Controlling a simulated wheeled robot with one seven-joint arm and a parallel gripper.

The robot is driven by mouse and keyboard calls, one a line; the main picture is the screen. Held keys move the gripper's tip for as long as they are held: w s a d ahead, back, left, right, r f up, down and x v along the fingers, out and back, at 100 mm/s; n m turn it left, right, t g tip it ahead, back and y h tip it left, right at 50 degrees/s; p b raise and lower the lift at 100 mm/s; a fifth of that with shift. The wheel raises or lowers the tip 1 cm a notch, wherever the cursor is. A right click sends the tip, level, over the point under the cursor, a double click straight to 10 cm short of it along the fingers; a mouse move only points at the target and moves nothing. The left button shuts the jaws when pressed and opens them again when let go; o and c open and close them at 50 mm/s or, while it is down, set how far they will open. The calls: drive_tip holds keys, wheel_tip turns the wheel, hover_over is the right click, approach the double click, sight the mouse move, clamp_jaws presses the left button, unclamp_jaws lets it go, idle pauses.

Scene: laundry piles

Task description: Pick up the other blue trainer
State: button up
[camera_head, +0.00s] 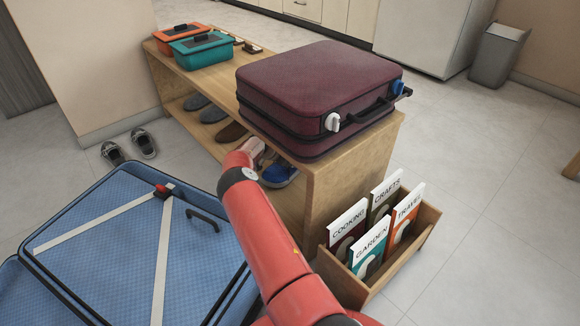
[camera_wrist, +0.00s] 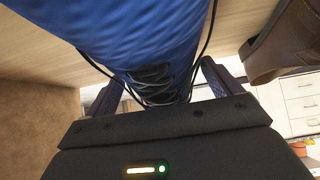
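A blue trainer (camera_head: 279,174) sits on the lower shelf of the wooden bench (camera_head: 345,170), near its right end; my arm hides part of it. In the wrist view the blue trainer (camera_wrist: 150,30) fills the top middle, with its black laces hanging towards my gripper. My gripper (camera_head: 256,150) is at the shelf opening, right at the trainer. In the wrist view its two fingers (camera_wrist: 160,88) stand wide apart, one on each side of the laced part. I cannot tell whether they touch it. A second blue trainer is not visible.
A brown shoe (camera_head: 232,131) is close beside the trainer; it also shows in the wrist view (camera_wrist: 287,42). Grey shoes (camera_head: 205,108) are further along the shelf. A maroon suitcase (camera_head: 315,85) lies on top. An open blue suitcase (camera_head: 125,245) and a book box (camera_head: 415,240) flank my arm.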

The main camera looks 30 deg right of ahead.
drive_tip(key=c, duration=1.2)
drive_tip(key=shift+r, duration=0.1)
drive_tip(key=shift+c, duration=0.2)
